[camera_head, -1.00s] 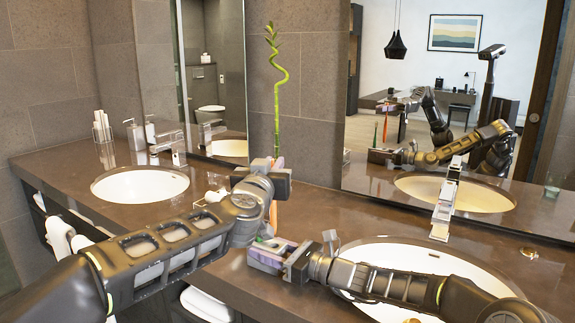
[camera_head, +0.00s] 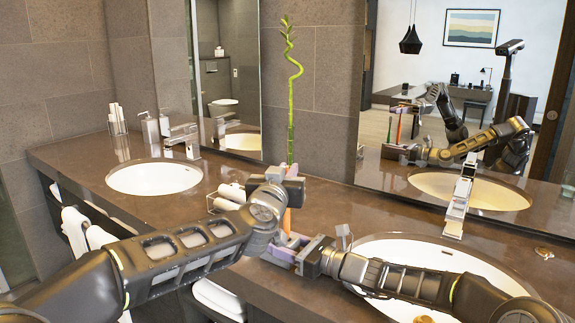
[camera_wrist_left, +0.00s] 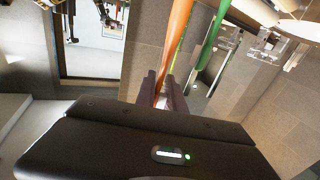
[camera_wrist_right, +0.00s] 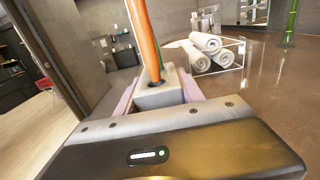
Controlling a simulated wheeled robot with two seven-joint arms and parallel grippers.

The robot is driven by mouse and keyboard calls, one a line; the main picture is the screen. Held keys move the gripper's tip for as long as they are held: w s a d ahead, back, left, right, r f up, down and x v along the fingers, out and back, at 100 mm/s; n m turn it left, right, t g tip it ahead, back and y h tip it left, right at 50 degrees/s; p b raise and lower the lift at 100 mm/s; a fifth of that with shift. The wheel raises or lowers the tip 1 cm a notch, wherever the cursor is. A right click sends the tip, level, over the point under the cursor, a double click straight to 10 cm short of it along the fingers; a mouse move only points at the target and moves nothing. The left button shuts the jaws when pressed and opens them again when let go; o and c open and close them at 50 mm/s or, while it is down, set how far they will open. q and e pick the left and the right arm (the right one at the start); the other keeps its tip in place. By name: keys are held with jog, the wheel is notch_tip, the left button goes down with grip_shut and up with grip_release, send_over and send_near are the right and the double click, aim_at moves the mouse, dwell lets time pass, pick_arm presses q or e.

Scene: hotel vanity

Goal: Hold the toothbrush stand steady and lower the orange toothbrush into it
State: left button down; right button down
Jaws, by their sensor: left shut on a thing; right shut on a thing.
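My left gripper (camera_head: 291,182) is shut on the orange toothbrush (camera_head: 286,220), above the stand. The toothbrush is roughly upright and also shows in the left wrist view (camera_wrist_left: 178,35). My right gripper (camera_head: 292,252) is shut on the toothbrush stand (camera_wrist_right: 158,97), a pale grey block between its fingers on the counter. In the right wrist view the lower end of the orange toothbrush (camera_wrist_right: 144,40) meets a dark hole in the stand's top; how deep it sits cannot be told. A thin green piece shows just behind it, mostly hidden.
Rolled white towels in a wire rack (camera_wrist_right: 214,50) stand beyond the stand. A bamboo stalk (camera_head: 291,100) rises behind my left gripper. Sinks lie left (camera_head: 154,178) and right (camera_head: 440,262), with a tap (camera_head: 460,200) by the right one. The counter (camera_head: 330,205) is clear behind the stand.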

pick_arm(q)
jog(key=shift+f, duration=2.4)
jog(key=c, duration=1.3)
grip_release()
jog(key=shift+c, duration=0.2)
jog(key=shift+s, duration=0.1)
jog(key=v, duration=1.2)
